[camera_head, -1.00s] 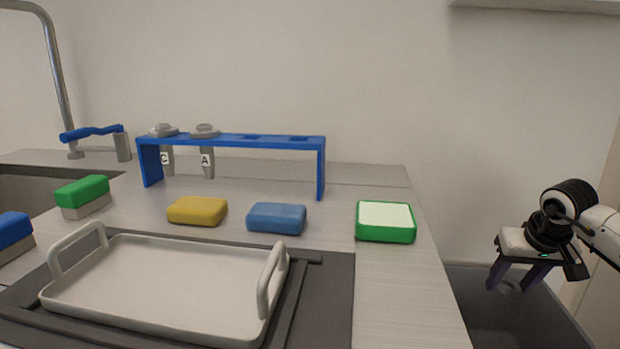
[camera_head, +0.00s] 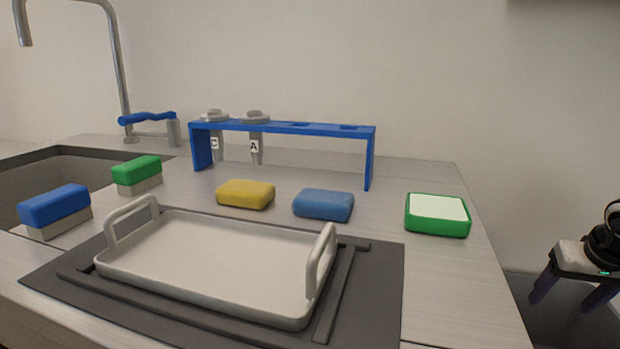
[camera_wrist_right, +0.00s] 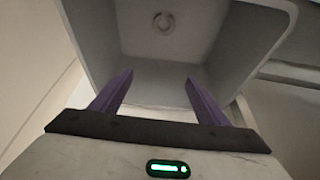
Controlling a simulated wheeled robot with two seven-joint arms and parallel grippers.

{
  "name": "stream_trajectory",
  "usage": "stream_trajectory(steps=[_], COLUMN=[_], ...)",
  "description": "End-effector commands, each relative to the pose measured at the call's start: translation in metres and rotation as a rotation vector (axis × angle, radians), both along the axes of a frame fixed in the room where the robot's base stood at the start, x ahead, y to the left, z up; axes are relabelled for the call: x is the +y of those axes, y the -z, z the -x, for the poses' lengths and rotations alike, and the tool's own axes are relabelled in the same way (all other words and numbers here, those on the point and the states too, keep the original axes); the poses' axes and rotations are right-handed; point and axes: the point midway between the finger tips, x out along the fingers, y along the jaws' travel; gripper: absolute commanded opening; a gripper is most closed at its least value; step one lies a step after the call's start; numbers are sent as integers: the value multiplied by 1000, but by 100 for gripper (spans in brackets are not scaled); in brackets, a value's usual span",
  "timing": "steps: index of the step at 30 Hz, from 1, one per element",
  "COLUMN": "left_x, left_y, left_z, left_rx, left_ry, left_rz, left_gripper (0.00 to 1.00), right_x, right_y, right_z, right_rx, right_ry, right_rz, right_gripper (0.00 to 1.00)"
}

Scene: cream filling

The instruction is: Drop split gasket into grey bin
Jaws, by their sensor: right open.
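The grey bin (camera_head: 548,325) stands beyond the right end of the counter and is cut off by the frame's lower edge. My right gripper (camera_head: 568,298) is above it at the right edge, open, with nothing between its purple fingers. In the right wrist view, the open fingers (camera_wrist_right: 160,78) point into the bin (camera_wrist_right: 95,35). A small pale ring, which looks like the split gasket (camera_wrist_right: 164,21), lies on the bin floor, apart from the fingers. It is out of sight in the head view. My left gripper is not in view.
A white tray (camera_head: 205,265) with two handles sits on a dark mat (camera_head: 378,290). A blue rack (camera_head: 310,128) holds nozzles marked C and A. Yellow (camera_head: 245,194) and blue (camera_head: 323,204) sponges, a green-edged block (camera_head: 437,214) and two brushes are on the counter.

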Motion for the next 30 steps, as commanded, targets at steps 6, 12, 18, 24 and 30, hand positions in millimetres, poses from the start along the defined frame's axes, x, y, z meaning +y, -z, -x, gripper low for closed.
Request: stream_trajectory(steps=[6,12,18,24,30], left_x=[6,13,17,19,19], left_y=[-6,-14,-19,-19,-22], left_z=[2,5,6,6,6], left_rx=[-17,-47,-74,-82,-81], left_ry=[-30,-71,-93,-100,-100], left_rz=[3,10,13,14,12], left_gripper=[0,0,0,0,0], right_x=[2,8,12,13,13], right_y=[-30,-67,-90,-95,-99], right_z=[9,24,34,37,37], right_rx=[-3,-2,-2,0,-1], right_ry=[-1,-1,0,0,0], right_rz=[3,2,1,1,0], right_gripper=[69,69,69,69,69])
